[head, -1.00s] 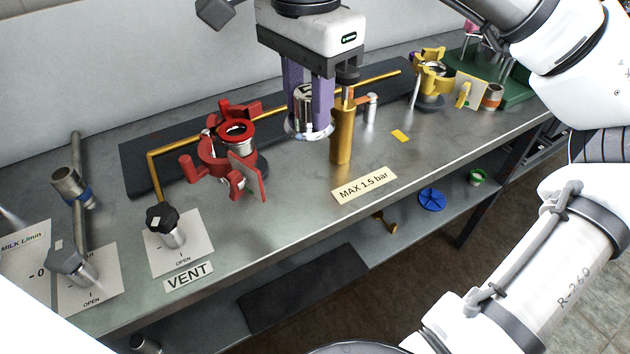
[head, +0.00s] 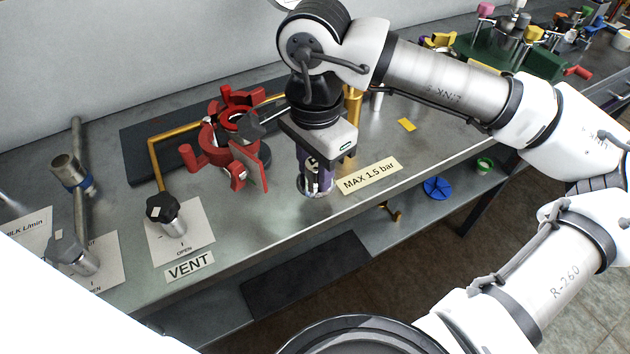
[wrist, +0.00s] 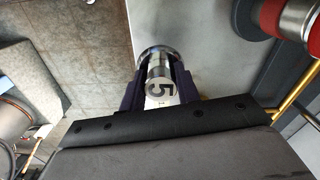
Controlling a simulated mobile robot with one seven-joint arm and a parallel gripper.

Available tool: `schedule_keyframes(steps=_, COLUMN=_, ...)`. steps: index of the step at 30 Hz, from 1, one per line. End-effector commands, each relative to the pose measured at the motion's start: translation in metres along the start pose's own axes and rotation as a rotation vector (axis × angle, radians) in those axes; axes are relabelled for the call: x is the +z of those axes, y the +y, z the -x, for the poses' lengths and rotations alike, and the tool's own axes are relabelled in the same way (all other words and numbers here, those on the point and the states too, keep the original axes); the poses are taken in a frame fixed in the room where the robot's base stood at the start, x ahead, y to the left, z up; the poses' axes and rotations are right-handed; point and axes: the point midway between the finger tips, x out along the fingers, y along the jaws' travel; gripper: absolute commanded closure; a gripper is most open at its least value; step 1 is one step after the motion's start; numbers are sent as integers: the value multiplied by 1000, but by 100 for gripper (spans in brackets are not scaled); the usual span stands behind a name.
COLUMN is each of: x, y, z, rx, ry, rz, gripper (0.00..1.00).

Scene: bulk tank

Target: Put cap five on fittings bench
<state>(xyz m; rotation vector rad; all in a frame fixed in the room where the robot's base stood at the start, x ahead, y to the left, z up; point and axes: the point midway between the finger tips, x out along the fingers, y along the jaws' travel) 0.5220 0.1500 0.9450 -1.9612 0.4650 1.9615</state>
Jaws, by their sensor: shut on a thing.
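Cap five is a shiny metal cap with a "5" on its top (wrist: 161,88), held between the purple fingers of my gripper (wrist: 160,85) in the wrist view. In the head view my gripper (head: 316,172) is low over the front part of the steel bench (head: 250,235), between the red clamp and the "MAX 1.5 bar" label. The cap's lower rim (head: 316,191) shows below the fingers at or just above the bench top. I cannot tell whether it touches the bench.
A red clamp fitting (head: 230,140) stands close on the left. The "MAX 1.5 bar" label (head: 370,176) lies on the right. A VENT valve (head: 165,214) sits at the front left. A brass post (head: 353,105) stands behind my gripper. The bench's front edge is near.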

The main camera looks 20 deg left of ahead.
Motion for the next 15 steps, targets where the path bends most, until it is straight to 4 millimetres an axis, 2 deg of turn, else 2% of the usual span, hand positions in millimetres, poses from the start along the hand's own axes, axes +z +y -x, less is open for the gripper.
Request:
schedule_keyframes(steps=9, x=0, y=0, z=-40, rx=0, ry=-1, rz=0, gripper=99)
schedule_keyframes(steps=15, x=0, y=0, z=-44, rx=0, ry=1, rz=0, gripper=99)
